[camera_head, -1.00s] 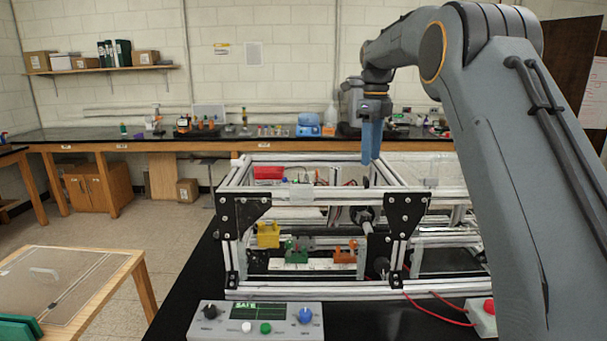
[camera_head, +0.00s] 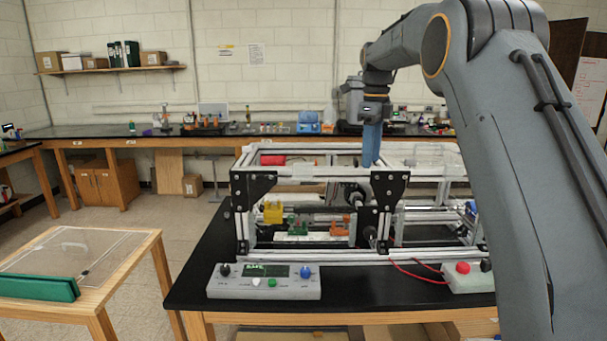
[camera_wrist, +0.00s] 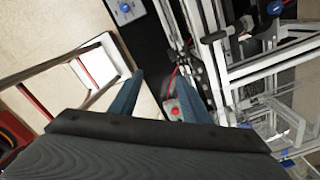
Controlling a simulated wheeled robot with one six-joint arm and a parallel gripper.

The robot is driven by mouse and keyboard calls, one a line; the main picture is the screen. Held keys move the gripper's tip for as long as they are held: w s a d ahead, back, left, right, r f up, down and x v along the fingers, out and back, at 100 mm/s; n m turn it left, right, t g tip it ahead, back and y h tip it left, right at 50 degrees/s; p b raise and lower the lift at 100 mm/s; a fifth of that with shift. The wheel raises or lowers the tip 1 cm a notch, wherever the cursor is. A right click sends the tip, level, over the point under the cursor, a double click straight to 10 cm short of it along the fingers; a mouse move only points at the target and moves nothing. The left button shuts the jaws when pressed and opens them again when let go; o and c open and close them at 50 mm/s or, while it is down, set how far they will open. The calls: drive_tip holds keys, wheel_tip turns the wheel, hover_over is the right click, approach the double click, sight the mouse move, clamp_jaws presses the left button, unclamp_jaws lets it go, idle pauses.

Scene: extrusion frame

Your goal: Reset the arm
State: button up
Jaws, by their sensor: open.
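My arm reaches up from the right side of the head view and bends down, with my gripper (camera_head: 372,145) pointing downward. In that view its blue finger overlaps the top rail of the aluminium extrusion frame (camera_head: 310,172); I cannot tell whether it touches. In the wrist view my gripper (camera_wrist: 160,90) shows two blue fingers spread apart, with nothing held between them. The frame also shows in the wrist view (camera_wrist: 215,75), to the right of the fingers.
A grey control box (camera_head: 264,289) and a red-button box (camera_head: 463,277) sit at the black table's front edge. A wooden table (camera_head: 130,262) with a clear panel and green bar stands left. Floor shows between the tables.

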drive_tip(key=s+f+n+t+b, duration=0.1)
drive_tip(key=s+f+n+b, duration=0.9)
drive_tip(key=s+f+n, duration=1.4)
drive_tip(key=s+f, duration=0.8)
drive_tip(key=s, duration=0.3)
drive_tip(key=shift+d+f+b, duration=0.3)
drive_tip(key=shift+f, duration=0.1)
